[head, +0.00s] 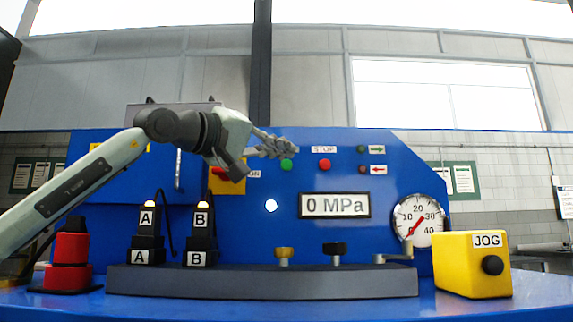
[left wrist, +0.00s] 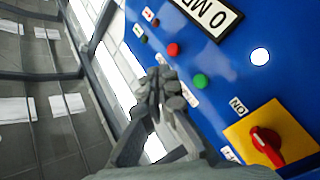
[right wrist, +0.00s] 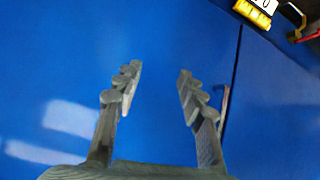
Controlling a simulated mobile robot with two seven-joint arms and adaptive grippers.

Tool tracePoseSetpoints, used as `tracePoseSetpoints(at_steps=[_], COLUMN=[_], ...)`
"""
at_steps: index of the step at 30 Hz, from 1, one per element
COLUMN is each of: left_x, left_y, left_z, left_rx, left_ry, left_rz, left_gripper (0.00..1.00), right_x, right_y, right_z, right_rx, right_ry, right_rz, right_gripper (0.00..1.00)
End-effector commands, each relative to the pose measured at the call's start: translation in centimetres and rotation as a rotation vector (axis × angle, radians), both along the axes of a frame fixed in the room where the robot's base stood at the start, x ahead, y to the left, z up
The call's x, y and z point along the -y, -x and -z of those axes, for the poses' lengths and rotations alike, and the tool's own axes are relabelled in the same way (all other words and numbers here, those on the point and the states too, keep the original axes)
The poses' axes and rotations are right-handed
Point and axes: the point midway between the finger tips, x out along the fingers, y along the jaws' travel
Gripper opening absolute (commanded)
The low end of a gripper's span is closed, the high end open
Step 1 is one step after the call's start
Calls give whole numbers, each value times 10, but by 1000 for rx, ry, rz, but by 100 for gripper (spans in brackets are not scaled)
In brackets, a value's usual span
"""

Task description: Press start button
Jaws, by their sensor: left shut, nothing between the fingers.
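The green button (head: 286,165) is on the blue panel, left of the red button (head: 324,165) with the STOP label above it. The label by the green button is hidden behind my gripper in the head view. My left gripper (head: 285,147) is shut and empty, its fingertips just above the green button in the picture. In the left wrist view, the green button (left wrist: 201,81) is right of my left fingertips (left wrist: 163,80), and the red button (left wrist: 173,50) is beyond them. A gap to the panel cannot be judged. My right gripper (right wrist: 157,85) is open and empty in front of a blue surface.
A yellow plate with a red rotary switch (left wrist: 265,140) is near my left gripper. A pressure display (head: 335,205) reads 0 MPa beside a gauge (head: 419,220). A yellow JOG box (head: 465,270) stands at right. Labelled black blocks (head: 201,225) stand below my left arm.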

Motion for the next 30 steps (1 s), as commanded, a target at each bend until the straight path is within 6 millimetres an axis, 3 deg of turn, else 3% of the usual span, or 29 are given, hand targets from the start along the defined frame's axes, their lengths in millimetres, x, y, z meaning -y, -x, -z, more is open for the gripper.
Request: tracePoseSetpoints(at_steps=[22, 30], left_x=[0, 0], left_y=[-29, -54], left_z=[-1, -3], left_rx=[-3, -2], left_ry=[0, 0], left_rz=[-1, 0], left_gripper=[0, 0], right_x=[67, 78], right_y=[79, 83], right_z=[38, 77], right_rx=[-416, -517], right_ry=[135, 141], right_rz=[141, 158], right_gripper=[40, 40])
